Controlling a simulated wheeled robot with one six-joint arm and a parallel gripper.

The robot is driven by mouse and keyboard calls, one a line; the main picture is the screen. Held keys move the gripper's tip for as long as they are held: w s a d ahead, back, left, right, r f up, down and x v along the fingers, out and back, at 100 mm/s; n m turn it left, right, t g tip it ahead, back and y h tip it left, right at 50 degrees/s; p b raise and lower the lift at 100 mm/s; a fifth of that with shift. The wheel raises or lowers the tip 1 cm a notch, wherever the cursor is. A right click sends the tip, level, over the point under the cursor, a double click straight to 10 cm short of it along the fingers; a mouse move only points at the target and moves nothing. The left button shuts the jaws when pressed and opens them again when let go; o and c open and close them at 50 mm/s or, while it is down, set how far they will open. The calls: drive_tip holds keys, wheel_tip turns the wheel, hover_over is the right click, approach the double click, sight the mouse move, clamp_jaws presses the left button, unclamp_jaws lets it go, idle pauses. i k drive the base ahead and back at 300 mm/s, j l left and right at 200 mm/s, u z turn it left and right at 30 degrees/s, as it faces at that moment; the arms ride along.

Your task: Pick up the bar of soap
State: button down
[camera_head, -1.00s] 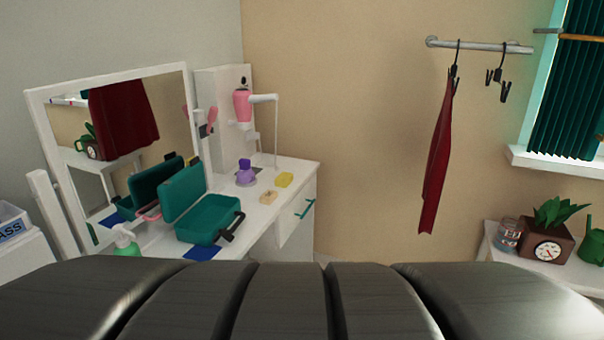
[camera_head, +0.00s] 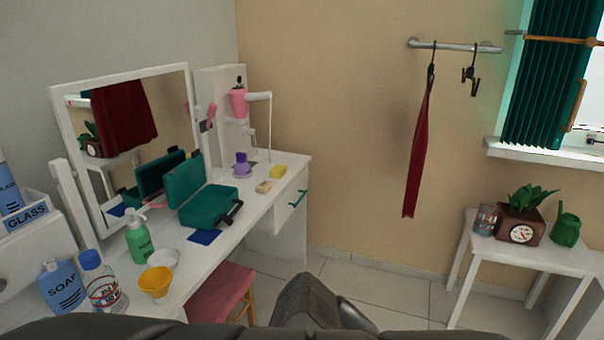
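Two small blocks lie near the far right end of the white dressing table (camera_head: 255,212). One is a yellow block (camera_head: 278,171) near the wall end. The other is a smaller beige block (camera_head: 264,187), just in front of it and nearer the teal case. Either could be the bar of soap; at this size I cannot tell which. Both lie flat and apart from each other. Dark parts of my own arm show along the bottom edge, well short of the blocks. My gripper's fingers are not visible.
An open teal case (camera_head: 209,206) and a purple bottle (camera_head: 242,166) stand beside the blocks. Green, blue and clear bottles and a yellow bowl (camera_head: 156,283) are nearer. A pink stool (camera_head: 221,292) is under the table.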

sight(263, 187)
drive_tip(key=k, duration=0.1)
drive_tip(key=i, duration=1.1)
drive_tip(key=k+l+z, duration=0.1)
drive_tip(key=l, duration=0.1)
